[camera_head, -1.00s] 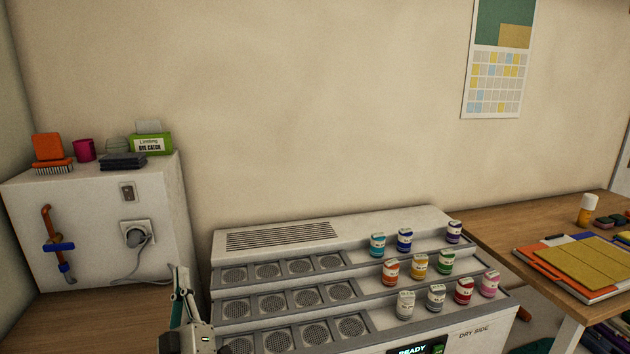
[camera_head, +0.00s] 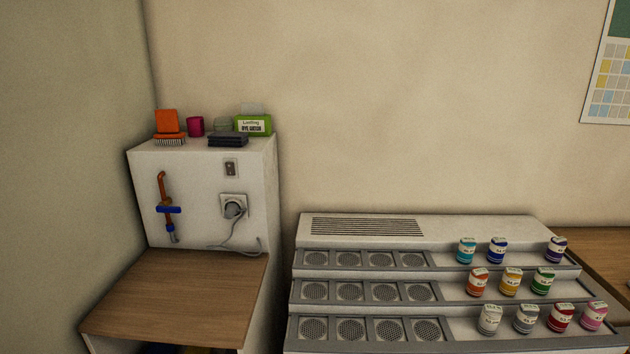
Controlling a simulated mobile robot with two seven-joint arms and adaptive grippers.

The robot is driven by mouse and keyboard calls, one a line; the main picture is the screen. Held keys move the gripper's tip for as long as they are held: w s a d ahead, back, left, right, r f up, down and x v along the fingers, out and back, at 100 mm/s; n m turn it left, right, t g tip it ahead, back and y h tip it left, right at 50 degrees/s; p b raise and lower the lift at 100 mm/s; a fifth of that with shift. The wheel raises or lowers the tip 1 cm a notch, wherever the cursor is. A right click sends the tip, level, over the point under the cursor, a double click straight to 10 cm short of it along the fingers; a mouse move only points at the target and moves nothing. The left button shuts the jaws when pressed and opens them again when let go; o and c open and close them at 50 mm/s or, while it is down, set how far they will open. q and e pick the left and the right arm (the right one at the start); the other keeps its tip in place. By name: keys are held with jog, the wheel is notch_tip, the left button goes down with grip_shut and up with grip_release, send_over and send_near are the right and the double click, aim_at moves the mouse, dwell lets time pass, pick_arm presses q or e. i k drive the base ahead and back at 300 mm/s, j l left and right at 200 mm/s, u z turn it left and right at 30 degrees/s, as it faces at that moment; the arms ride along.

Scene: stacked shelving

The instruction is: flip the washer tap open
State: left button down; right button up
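The washer tap is a copper-coloured pipe (camera_head: 162,186) with a blue handle (camera_head: 168,210) on the front face of a white wall box (camera_head: 205,165) at the left. The blue handle lies crosswise, roughly level, across the pipe. A blue fitting sits lower on the pipe with a short grey end below it. Neither of my grippers shows in the head view now.
A wooden counter (camera_head: 175,290) lies clear below the tap. A plug in a socket (camera_head: 234,206) with a hanging cable is right of the tap, under a switch (camera_head: 231,168). A brush (camera_head: 170,140), pink cup (camera_head: 195,126) and green box (camera_head: 254,125) stand on top. A stepped rack (camera_head: 365,260) with several jars is at right.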

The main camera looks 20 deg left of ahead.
aim_at(160, 207)
jog(key=u, duration=1.4)
